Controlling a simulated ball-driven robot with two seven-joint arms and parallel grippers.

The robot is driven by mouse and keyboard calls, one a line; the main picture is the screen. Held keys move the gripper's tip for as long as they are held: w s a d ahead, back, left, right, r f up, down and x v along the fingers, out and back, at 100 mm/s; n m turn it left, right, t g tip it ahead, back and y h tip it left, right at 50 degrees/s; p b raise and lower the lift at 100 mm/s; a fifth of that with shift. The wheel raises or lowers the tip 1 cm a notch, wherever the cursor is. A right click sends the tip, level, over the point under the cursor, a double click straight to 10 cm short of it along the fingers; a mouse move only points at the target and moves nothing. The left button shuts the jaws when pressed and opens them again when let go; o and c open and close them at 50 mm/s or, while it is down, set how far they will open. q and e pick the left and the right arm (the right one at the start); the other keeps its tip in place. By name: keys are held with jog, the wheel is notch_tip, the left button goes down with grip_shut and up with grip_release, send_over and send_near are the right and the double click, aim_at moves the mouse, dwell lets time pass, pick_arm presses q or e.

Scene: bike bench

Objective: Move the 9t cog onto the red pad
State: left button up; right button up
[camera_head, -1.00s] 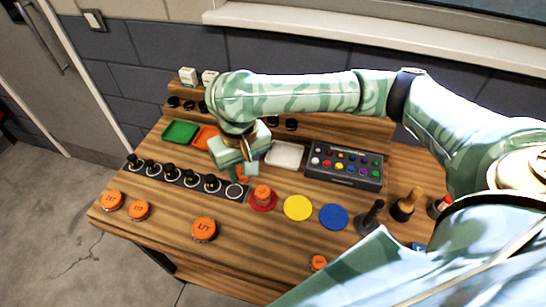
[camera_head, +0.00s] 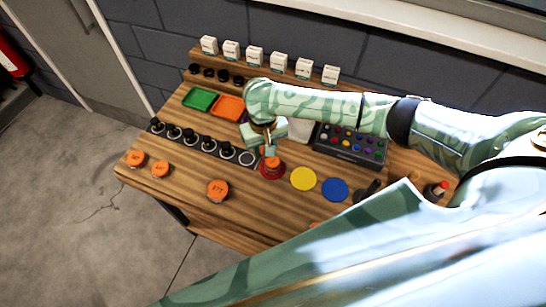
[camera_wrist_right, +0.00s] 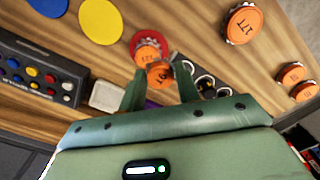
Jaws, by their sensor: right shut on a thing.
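The red pad (camera_head: 272,177) lies on the bench, left of a yellow pad, and also shows in the wrist view (camera_wrist_right: 150,36). An orange cog (camera_wrist_right: 145,52) is on it. My right gripper (camera_wrist_right: 160,85), at the pad in the head view (camera_head: 270,150), is shut on a small orange cog (camera_wrist_right: 160,74) between its fingertips. Its label is too small to read surely; I take it as the 9t cog. The held cog overlaps the pad's edge in the wrist view; I cannot tell its height. My left gripper is not in view.
Yellow (camera_head: 303,179) and blue (camera_head: 335,189) pads lie to the right. Larger orange cogs (camera_head: 218,190) lie near the front edge. A row of black pegs (camera_head: 190,136) runs left. A button box (camera_head: 350,145), green tray (camera_head: 200,99) and orange tray (camera_head: 229,107) stand behind.

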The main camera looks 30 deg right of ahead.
aim_at(273, 161)
jog(key=shift+w+d+f, duration=0.15)
jog(key=shift+d+f, duration=0.4)
jog(key=shift+f, duration=0.25)
jog(key=f, duration=0.1)
jog(key=d+f+b, duration=0.1)
jog(key=f, duration=0.1)
jog(key=f+b, duration=0.1)
jog(key=f, duration=0.1)
jog(key=shift+w+d, duration=0.15)
jog(key=shift+d, duration=0.2)
jog(key=shift+r, duration=0.1)
jog(key=o, duration=0.9)
jog(key=shift+o, duration=0.2)
